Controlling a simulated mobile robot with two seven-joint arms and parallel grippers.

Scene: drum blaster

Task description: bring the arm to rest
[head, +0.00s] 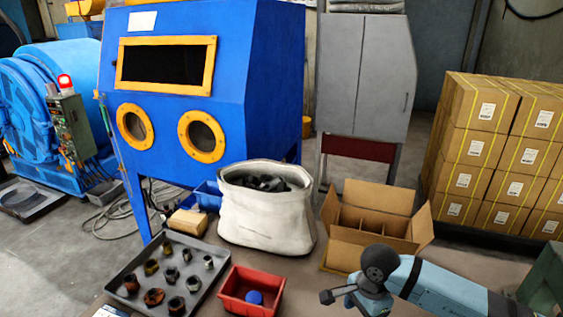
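My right arm (441,287), light blue with a dark joint, comes in from the lower right. Its gripper (336,295) is low in the picture, between the red bin (251,291) and the open cardboard box (373,222). The fingers are small and partly hidden by the wrist, so I cannot tell whether they are open or shut. I see nothing clearly held in them. My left arm and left gripper are not in view.
A grey tray (136,304) with several rusty fittings lies at the lower left. The red bin holds a blue round thing (254,297). A white sack (262,221) of dark pieces stands behind. A blue blast cabinet (262,70) and stacked cartons (484,150) stand farther back.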

